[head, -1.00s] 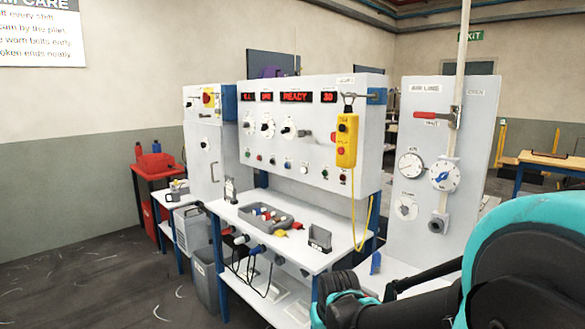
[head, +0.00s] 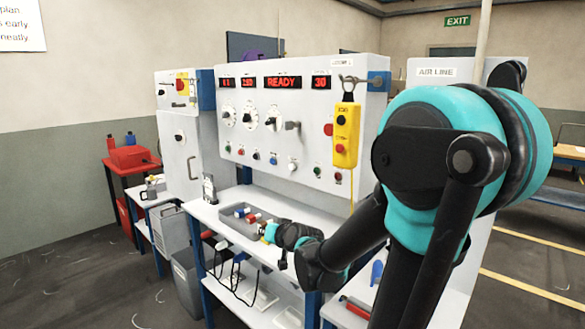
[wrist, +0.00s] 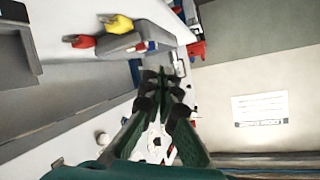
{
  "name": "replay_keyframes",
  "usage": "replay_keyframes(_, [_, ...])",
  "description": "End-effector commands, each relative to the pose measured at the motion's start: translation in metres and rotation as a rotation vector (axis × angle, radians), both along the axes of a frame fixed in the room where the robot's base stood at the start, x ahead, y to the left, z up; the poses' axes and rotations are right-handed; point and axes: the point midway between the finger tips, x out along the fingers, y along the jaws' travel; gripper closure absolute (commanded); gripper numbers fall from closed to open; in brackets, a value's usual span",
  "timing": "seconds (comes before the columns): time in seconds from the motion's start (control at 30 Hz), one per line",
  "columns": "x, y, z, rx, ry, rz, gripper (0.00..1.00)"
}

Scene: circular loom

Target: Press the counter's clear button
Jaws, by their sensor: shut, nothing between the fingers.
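The grey control panel (head: 230,118) carries a red READY display (head: 283,82) and other red number displays. Below its dials runs a row of buttons, including a blue one (head: 273,159), a white one (head: 292,166) and a green one (head: 317,171). Their labels are too small to read, so I cannot tell which is the clear button. My gripper (wrist: 163,78) is shut and empty in the wrist view. In the head view the end of my arm is low over the shelf, below the button row and apart from it. My arm hides the panel's right surroundings.
A grey tray (head: 228,224) with coloured pieces lies on the white shelf (head: 203,212) below the panel. A yellow pendant (head: 345,135) hangs at the panel's right, beside the red and green buttons. A red toolbox (head: 130,157) stands on a table at the left.

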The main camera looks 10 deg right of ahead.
Motion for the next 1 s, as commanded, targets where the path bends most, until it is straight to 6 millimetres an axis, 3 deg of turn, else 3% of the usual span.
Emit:
replay_keyframes(0.23, [0.069, 0.014, 0.068, 0.217, -0.241, -0.111, 1.00])
replay_keyframes(0.5, [0.124, -0.001, 0.119, 0.455, -0.456, -0.317, 1.00])
replay_keyframes(0.7, [0.143, -0.018, 0.129, 0.570, -0.540, -0.460, 1.00])
replay_keyframes(1.0, [0.149, -0.028, 0.129, 0.616, -0.573, -0.533, 1.00])
